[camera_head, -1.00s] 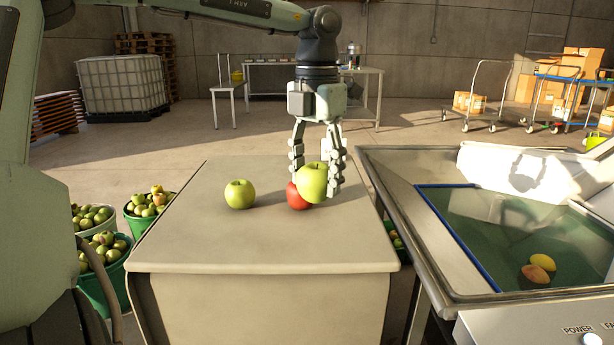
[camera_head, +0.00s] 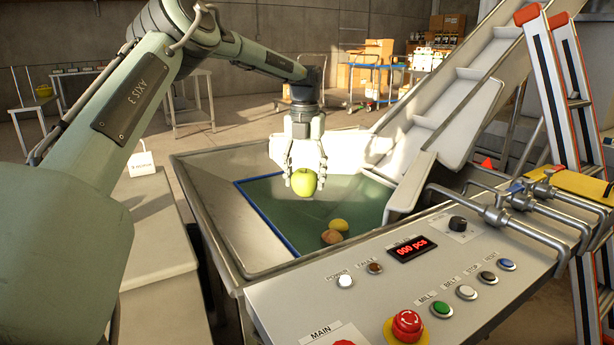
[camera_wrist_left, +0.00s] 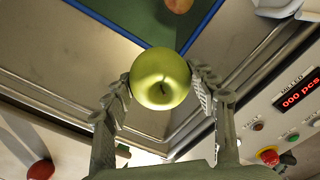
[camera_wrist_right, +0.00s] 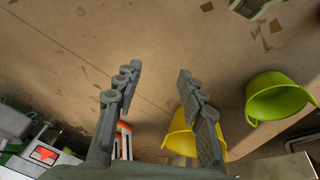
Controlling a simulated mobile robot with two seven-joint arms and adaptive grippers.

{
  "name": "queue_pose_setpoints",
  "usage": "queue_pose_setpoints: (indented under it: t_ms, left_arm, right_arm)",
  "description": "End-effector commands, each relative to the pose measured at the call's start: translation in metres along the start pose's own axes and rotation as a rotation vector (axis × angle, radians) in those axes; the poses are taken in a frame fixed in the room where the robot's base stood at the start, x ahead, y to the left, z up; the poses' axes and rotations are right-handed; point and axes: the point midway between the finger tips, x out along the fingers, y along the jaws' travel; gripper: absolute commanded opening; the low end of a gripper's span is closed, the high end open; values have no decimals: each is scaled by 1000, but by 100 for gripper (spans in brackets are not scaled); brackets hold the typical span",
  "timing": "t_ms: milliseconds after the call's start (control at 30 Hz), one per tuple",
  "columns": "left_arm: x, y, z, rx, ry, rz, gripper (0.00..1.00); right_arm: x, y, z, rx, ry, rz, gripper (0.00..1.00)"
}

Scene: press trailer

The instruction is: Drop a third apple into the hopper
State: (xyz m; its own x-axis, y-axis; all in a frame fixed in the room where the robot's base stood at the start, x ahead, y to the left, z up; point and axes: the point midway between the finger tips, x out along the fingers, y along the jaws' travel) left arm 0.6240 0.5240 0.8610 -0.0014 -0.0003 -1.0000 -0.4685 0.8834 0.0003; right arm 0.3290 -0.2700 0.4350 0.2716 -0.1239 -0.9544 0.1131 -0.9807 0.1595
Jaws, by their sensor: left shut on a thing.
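My left gripper (camera_head: 304,174) is shut on a green apple (camera_head: 303,182), holding it in the air over the steel hopper (camera_head: 205,187). In the left wrist view the apple (camera_wrist_left: 160,78) sits between both fingers. The hopper has a green floor (camera_head: 275,200) edged by a blue strip. A yellow apple (camera_head: 338,225) and a brownish-red apple (camera_head: 331,237) lie on that floor. A red apple (camera_wrist_left: 40,170) shows at the lower left of the left wrist view. My right gripper (camera_wrist_right: 157,78) is open and empty, seen only in its own wrist view, over the floor.
A control panel (camera_head: 400,270) with buttons and a red counter display (camera_head: 411,249) stands in front of the hopper. A sloping conveyor (camera_head: 450,110) rises behind at the right, beside an orange ladder (camera_head: 556,95). The table (camera_head: 150,240) is left of the hopper. A yellow bucket (camera_wrist_right: 180,135) stands below my right gripper.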

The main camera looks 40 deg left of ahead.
Motion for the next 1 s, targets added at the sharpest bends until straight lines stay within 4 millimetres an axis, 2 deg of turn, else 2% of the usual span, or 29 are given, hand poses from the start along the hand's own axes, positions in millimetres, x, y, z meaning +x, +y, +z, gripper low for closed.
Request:
queue_pose_setpoints:
  t_ms: [233, 700, 1000]
  left_arm:
    - [10, 2, 6, -10, 0, 0, 24]
    - [53, 2, 5, -10, 1, 0, 24]
    - [62, 2, 5, -10, 0, 0, 24]
  right_arm:
    - [-2, 0, -1, 0, 1, 2, 40]
    - [-62, 11, -6, 0, 25, 38, 40]
    - [-78, 13, -6, 1, 29, 47, 40]
